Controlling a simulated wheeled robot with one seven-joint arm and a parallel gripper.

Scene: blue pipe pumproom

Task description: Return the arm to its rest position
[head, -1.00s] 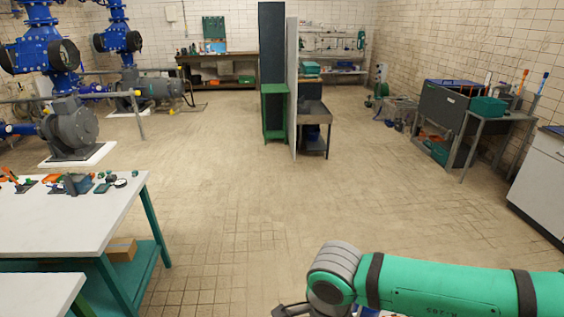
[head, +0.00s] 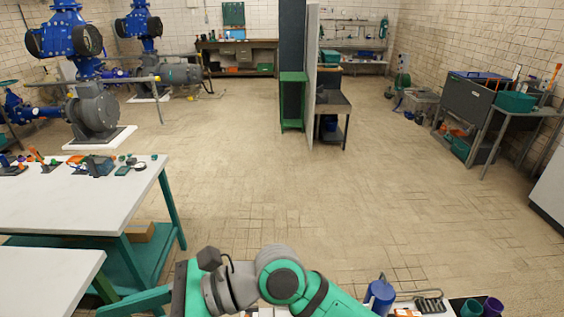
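My arm, green with grey joints, is folded low along the bottom edge of the head view, with a round green joint near the middle. Its grey wrist part points left, with a small dark block and a cable on top. My gripper (head: 150,301) appears to be the green part left of the wrist, partly cut off by the bottom edge. Its fingertips do not show clearly, so I cannot tell whether it is open or shut. No held thing is visible.
A white-topped bench (head: 75,200) with small parts stands at left, a second white bench (head: 45,282) nearer. A grey partition (head: 312,62) stands ahead. The tiled floor between is clear.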

